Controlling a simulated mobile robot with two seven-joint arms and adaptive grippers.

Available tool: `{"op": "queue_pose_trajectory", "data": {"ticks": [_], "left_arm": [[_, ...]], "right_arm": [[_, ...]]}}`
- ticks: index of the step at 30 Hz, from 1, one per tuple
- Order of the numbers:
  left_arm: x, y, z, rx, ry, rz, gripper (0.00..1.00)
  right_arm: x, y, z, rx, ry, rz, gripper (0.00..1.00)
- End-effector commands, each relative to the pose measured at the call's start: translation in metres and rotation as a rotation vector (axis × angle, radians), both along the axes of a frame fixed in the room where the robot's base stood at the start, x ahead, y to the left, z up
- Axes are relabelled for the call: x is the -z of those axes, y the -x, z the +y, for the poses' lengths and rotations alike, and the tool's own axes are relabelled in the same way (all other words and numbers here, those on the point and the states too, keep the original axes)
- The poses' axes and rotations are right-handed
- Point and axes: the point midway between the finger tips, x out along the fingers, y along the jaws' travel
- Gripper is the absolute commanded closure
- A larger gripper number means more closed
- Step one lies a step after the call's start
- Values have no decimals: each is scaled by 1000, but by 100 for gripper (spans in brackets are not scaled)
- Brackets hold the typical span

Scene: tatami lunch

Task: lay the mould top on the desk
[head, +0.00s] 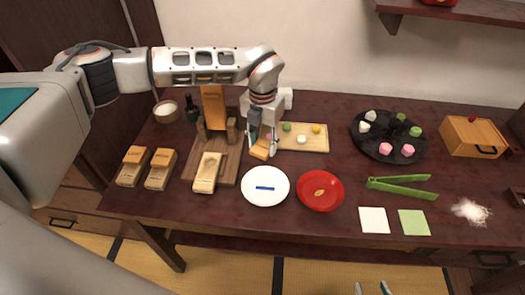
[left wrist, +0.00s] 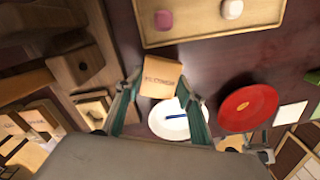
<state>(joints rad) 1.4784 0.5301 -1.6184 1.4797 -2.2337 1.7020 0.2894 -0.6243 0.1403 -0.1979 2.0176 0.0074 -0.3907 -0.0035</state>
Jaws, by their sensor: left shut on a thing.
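The mould top, a small light-wood block (head: 259,153), is between the fingers of my left gripper (head: 262,143), which is shut on it. In the left wrist view the block (left wrist: 161,79) shows printed lettering on its face, with a finger on either side. It is over the dark red-brown desk (head: 340,150), just behind the white plate (head: 265,201); whether it touches the desk cannot be told. My right gripper (head: 372,288) shows only its two tips at the bottom edge, apart and empty.
A wooden board with a press (head: 229,165) and moulds stands left of the block. A tray of sweets (head: 318,147) is behind right. A red plate (head: 320,205), green tongs (head: 400,188) and a round black tray (head: 365,146) lie further right. Bare desk lies between plates and black tray.

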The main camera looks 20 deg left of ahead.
Motion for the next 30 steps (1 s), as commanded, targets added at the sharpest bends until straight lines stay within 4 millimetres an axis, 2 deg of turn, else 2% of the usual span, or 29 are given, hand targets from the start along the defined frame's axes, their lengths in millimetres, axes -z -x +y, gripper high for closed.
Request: {"op": "queue_pose_trajectory", "data": {"ticks": [3,6,18,19,21,30], "left_arm": [[22,2,0,0,0,7,80],[34,1,0,1,0,5,80],[37,1,0,0,0,2,80],[37,1,0,0,0,2,57],[37,1,0,0,0,2,45],[37,1,0,0,0,2,45]], "right_arm": [[4,2,0,-1,2,4,60],[5,3,0,-2,3,4,60],[3,2,-1,-2,4,2,60],[3,2,-1,-2,4,2,60],[4,3,-1,-2,5,4,60],[7,4,-1,-2,6,10,60]]}}
